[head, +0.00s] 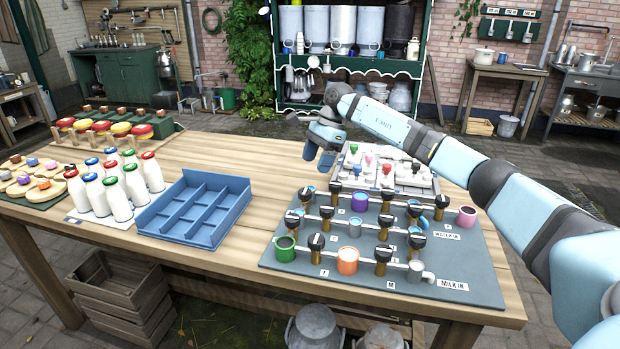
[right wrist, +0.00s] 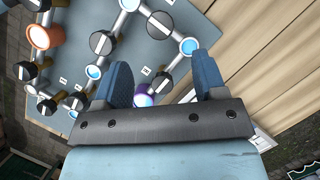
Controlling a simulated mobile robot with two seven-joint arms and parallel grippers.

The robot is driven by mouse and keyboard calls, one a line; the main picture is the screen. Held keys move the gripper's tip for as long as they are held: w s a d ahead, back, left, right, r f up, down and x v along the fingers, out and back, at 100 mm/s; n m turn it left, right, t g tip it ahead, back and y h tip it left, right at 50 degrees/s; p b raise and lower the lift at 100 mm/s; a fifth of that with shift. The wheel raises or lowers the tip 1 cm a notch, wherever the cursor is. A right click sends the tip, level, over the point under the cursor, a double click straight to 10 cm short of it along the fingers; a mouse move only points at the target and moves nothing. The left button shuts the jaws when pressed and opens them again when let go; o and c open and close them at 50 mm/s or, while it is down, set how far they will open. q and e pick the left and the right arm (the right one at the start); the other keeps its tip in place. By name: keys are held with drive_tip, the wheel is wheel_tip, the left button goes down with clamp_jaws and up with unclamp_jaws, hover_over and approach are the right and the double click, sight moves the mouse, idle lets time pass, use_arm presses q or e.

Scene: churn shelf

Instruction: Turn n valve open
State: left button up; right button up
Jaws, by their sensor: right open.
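A grey valve board (head: 455,268) lies on the right of the wooden table. It carries pipes with brass valves topped by round black handles, such as this valve handle (head: 316,242), with small letter tags beside them. I cannot tell for certain which tag reads n. My right gripper (head: 320,158) is above the table behind the board's far left corner, open and empty. In the right wrist view its two blue fingers (right wrist: 163,82) are spread, with the board (right wrist: 200,32) beyond them and a black valve handle (right wrist: 160,25) above the gap. No finger visibly touches a valve.
Coloured cups stand among the pipes, including an orange cup (head: 347,261) and a pink cup (head: 466,216). A blue divided crate (head: 190,228) and milk bottles (head: 118,200) stand left; bare wood lies between crate and board.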

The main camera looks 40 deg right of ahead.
drive_tip(key=v, duration=0.5)
drive_tip(key=shift+r, duration=0.1)
idle(0.4)
